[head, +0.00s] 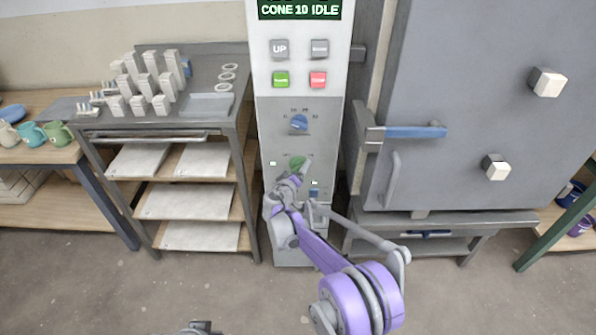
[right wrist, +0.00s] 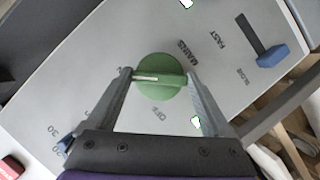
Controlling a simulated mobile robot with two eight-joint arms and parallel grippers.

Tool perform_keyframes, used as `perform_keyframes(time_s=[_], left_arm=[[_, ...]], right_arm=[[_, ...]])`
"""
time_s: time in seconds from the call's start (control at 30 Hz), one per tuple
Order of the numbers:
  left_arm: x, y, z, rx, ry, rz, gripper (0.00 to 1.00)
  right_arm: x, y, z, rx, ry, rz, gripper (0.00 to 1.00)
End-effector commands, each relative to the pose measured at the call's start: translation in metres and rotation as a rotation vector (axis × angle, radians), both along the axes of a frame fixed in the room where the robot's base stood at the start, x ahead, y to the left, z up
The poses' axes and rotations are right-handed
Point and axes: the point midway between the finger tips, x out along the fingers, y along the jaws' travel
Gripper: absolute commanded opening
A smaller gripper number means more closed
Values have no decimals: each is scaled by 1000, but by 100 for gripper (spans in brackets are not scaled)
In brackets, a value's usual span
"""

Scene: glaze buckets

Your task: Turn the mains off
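The mains knob is a round green dial (head: 297,162) low on the kiln's control panel (head: 270,215). In the right wrist view the green dial (right wrist: 161,88) carries a raised bar with a white line toward its left end. The words MAINS and OFF are printed near it. My right gripper (head: 298,178) is at the dial and hides part of it in the head view. In the wrist view its fingers (right wrist: 159,74) stand open on either side of the dial, close to its edges; I cannot tell whether they touch. A grey part of my left arm (head: 198,328) shows at the bottom edge.
Above are a blue dial (head: 299,123), green (head: 281,80) and red (head: 318,80) buttons, and a display. A blue lever switch (right wrist: 272,55) marked FAST and SLOW is beside the mains dial. The kiln door (head: 470,100) is right; a loaded rack (head: 235,130) is left.

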Motion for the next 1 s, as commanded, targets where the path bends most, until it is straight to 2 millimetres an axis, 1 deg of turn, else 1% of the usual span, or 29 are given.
perform_keyframes(time_s=[0.03, 0.17, 0.37, 0.57, 0.77, 1.0], left_arm=[[0, 0, 0, 0, 0, 0, 0], [0, 0, 0, 0, 0, 0, 0], [0, 0, 0, 0, 0, 0, 0], [0, 0, -1, 0, 1, 0, 0], [0, 0, -4, 0, 1, 0, 0], [0, 0, -11, 0, 4, 0, 0]], right_arm=[[0, 0, 0, 0, 0, 0, 53], [0, 0, 0, 0, 0, 0, 30], [0, 0, 0, -11, -1, -1, 29], [0, 1, -1, -78, 0, 0, 29], [0, 2, -2, -218, 0, 0, 29], [0, 2, -4, -442, 0, 0, 29]])
